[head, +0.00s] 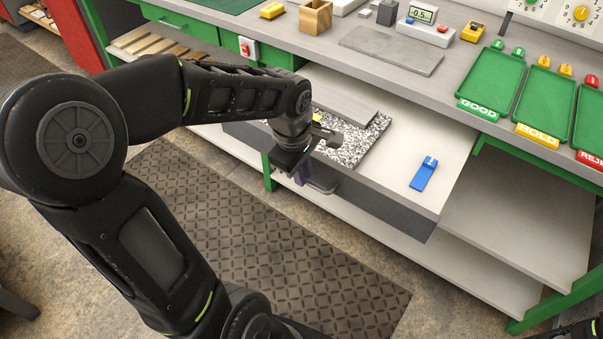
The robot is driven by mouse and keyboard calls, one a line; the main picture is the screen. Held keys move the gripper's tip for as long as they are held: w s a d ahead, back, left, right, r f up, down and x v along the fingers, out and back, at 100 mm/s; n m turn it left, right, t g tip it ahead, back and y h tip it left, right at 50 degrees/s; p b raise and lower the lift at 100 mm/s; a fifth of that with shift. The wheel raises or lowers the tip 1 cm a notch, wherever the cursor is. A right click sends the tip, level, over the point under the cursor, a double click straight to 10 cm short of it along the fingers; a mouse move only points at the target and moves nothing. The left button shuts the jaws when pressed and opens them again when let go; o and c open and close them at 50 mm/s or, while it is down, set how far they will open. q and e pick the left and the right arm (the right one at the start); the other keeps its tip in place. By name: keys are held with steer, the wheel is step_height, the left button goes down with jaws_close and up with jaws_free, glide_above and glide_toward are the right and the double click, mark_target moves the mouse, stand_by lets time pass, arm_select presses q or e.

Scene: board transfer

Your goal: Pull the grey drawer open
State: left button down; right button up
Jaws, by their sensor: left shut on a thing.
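The grey drawer (375,207) stands pulled out from under the workbench, with its white inside showing. My left gripper (303,177) is at the middle of the drawer's front, shut on the drawer's handle (326,187). The gripper's wrist and fingers hide part of the handle and the front. Inside the drawer lie a black-and-white speckled pad (352,153), a flat grey slab (346,100) at its back and a blue tag-like piece (423,175) on the right.
The grey benchtop (300,45) above holds a flat grey plate (391,50), a wooden box (315,17), a small display (424,14) and green trays marked GOOD (497,83), HOLD and REJ. A white shelf (500,235) lies below. A dark patterned mat (290,250) covers the floor in front.

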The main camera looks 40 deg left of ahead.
arm_select(q)
steer(key=shift+s, duration=0.15)
steer(key=c, duration=1.8)
jaws_free()
steer(key=shift+o, duration=0.2)
steer(key=shift+r, duration=0.1)
step_height(320, 180, up, 8)
steer(key=s, duration=0.1)
steer(key=shift+s+f, duration=0.2)
steer(key=shift+f, duration=0.05)
